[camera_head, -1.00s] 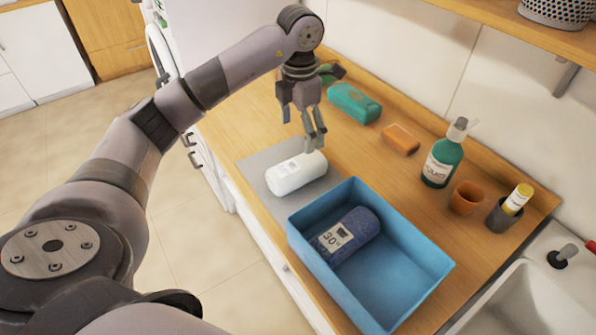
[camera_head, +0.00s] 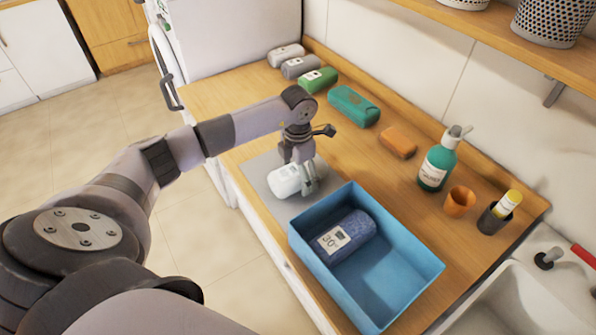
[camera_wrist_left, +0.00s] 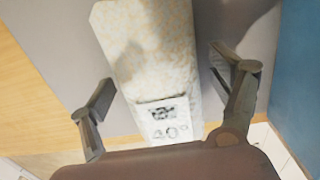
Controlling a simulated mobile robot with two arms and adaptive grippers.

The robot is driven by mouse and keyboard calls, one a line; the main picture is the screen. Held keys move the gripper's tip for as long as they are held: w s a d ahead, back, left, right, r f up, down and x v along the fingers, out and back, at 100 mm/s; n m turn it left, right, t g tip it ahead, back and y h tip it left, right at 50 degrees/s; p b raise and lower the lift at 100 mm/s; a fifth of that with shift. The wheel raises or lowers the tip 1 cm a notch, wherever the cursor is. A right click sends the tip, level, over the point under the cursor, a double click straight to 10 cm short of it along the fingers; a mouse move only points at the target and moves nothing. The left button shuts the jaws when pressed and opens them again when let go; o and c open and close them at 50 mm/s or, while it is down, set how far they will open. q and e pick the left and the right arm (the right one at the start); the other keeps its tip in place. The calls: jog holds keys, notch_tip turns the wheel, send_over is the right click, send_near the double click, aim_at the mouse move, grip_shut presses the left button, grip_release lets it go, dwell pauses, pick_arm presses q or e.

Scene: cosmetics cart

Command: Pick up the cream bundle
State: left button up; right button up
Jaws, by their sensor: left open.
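The cream bundle (camera_head: 283,181), a pale speckled roll, lies on a grey mat (camera_head: 262,170) on the wooden counter. In the left wrist view the cream bundle (camera_wrist_left: 155,55) shows a label reading "40°" on its near end. My left gripper (camera_head: 309,188) is low at the bundle, partly covering it in the head view. In the wrist view my left gripper (camera_wrist_left: 160,80) is open, with one finger on each side of the bundle and gaps visible. My right gripper is not in view.
A blue bin (camera_head: 405,262) holding a dark blue bundle (camera_head: 352,232) stands close beside the mat. Several other bundles, including a teal one (camera_head: 354,105), line the back. An orange block (camera_head: 397,142), pump bottle (camera_head: 438,165) and orange cup (camera_head: 459,202) stand to the right.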

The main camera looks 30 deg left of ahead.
pick_arm(q)
jog(key=shift+c, duration=0.5)
jog(key=c, duration=1.4)
jog(key=shift+c, duration=0.2)
jog(key=shift+w, duration=0.1)
notch_tip(320, 180, up, 20)
jog(key=b, duration=0.3)
